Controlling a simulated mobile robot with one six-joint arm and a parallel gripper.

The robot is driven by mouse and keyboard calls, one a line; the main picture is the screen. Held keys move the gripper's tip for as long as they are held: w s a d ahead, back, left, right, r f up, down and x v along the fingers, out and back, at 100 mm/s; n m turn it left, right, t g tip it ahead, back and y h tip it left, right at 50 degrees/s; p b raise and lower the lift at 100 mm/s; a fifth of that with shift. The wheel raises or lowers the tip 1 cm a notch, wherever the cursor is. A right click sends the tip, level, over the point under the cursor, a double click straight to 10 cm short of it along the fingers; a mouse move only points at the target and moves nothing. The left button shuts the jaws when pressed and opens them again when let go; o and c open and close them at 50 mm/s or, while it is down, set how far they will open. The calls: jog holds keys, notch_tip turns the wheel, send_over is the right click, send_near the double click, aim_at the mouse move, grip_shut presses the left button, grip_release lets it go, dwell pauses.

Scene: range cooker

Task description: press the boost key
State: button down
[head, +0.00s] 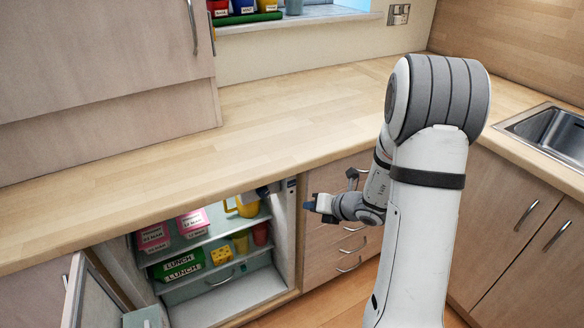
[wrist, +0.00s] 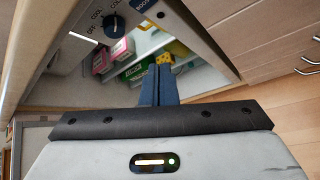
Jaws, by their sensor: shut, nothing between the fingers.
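The control panel (wrist: 88,31) shows at the upper left of the wrist view, with a dark round knob (wrist: 114,27) among COOL and COLD markings. Beside the knob, at the top edge, is a small dark part with lettering that looks like the boost key (wrist: 145,5); it is partly cut off. My gripper (wrist: 157,76) is shut and empty, its blue fingers pointing toward the panel and apart from the key. In the head view my gripper (head: 314,207) is in front of the drawers, right of the open fridge (head: 228,301). The key cannot be made out there.
The fridge holds pink boxes (head: 193,221), green LUNCH boxes (head: 181,267), a yellow jug (head: 245,205) and cups on its shelves. Its open door (head: 98,305) stands at lower left. Drawers (head: 345,240) are right of it, below the worktop (head: 260,115). A sink (head: 552,130) is far right.

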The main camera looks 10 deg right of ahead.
jog(key=shift+s+d+r+m+p, duration=0.15)
jog(key=shift+s+m+p, duration=0.2)
jog(key=shift+m+p, duration=0.6)
jog(key=shift+s+d+m+p, duration=0.1)
jog(key=shift+s+m+p, duration=0.45)
jog(key=shift+m, duration=0.7)
jog(key=shift+s+d+r+m+p, duration=0.1)
jog(key=shift+s+d+m+p, duration=0.1)
jog(key=shift+m+p, duration=0.85)
jog(key=shift+w+a, duration=0.1)
jog(key=shift+w, duration=0.05)
send_near(291, 187)
jog(key=shift+w+a+f+p, duration=0.1)
jog(key=shift+w+a+f, duration=0.4)
jog(key=shift+f, duration=0.15)
jog(key=shift+w+a+f+p, duration=0.1)
jog(key=shift+w+a+f, duration=0.35)
jog(key=shift+f, duration=0.25)
jog(key=shift+w+a+f+p, duration=0.1)
jog(key=shift+w+a+f, duration=0.25)
jog(key=shift+a+f, duration=0.25)
jog(key=shift+w, duration=0.1)
jog(key=shift+w, duration=0.3)
jog(key=shift+w+a+r, duration=0.25)
jog(key=shift+w+r, duration=0.15)
jog(key=shift+w, duration=0.1)
jog(key=shift+s+d+f, duration=0.15)
jog(key=shift+s+d, duration=0.05)
jog(key=shift+s, duration=0.1)
